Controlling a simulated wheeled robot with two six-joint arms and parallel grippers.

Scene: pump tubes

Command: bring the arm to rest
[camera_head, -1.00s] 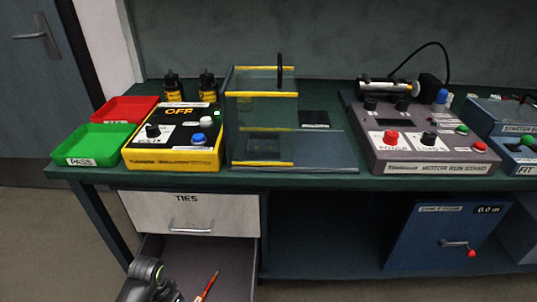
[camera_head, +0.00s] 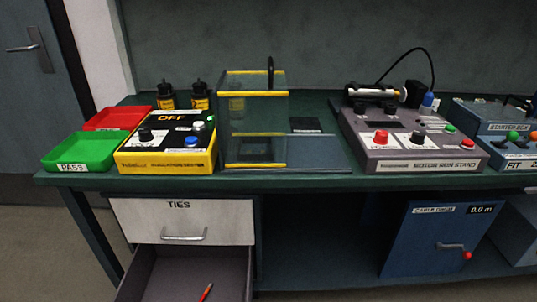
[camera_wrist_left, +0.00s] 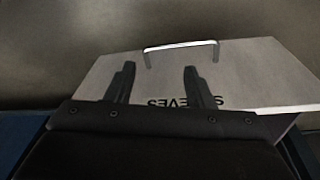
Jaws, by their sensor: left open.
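My left gripper (camera_wrist_left: 157,82) shows in the left wrist view with its two dark fingers apart and nothing between them. Behind the fingers is a pale drawer front (camera_wrist_left: 240,75) with a metal handle (camera_wrist_left: 181,46) and lettering, partly hidden by the fingers, that ends in "EVES". The head view shows neither gripper. There, the lower drawer (camera_head: 190,275) under the TIES drawer (camera_head: 181,221) stands open, with a red pen-like item (camera_head: 206,292) inside at the bottom edge of the picture.
On the bench stand a green PASS tray (camera_head: 72,168), a red tray (camera_head: 118,118), a yellow-black box (camera_head: 166,162), a clear guard (camera_head: 252,112) and a motor run stand (camera_head: 430,167). A blue crank cabinet (camera_head: 432,240) stands below. The open drawer juts out.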

